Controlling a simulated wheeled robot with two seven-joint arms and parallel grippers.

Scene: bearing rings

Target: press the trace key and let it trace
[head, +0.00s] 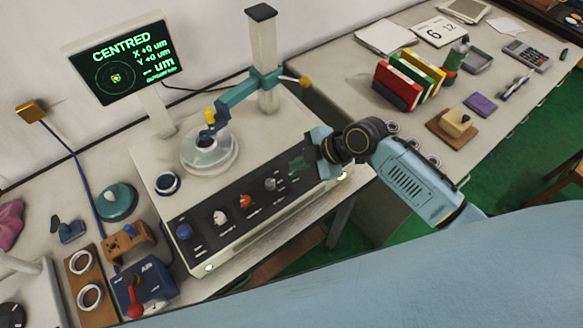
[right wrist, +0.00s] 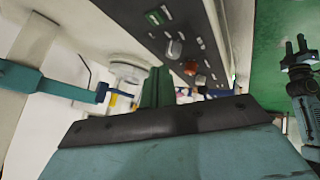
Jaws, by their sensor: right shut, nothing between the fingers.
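The gauge's front panel (head: 205,247) carries a row of controls. A green key (right wrist: 157,17) sits at one end, beyond a grey knob (right wrist: 174,48); I take it for the trace key, its label unreadable. In the head view my right gripper (head: 298,164) is over that end and covers the key. Its dark green fingers (right wrist: 157,88) are shut and empty; contact cannot be told. A pale ring (head: 208,148) sits on the round table under the probe arm (head: 236,95). The screen (head: 122,62) reads CENTRED, X and Y +0 um, with dashes below. My left gripper (right wrist: 298,45) appears open, away from the panel.
A column (head: 262,60) stands behind the ring. A dark ring (head: 167,183) lies on the gauge's left. A wooden board with white rings (head: 90,297) and a blue box with a red lever (head: 145,285) stand at left. Coloured binders (head: 410,80) stand on the right bench.

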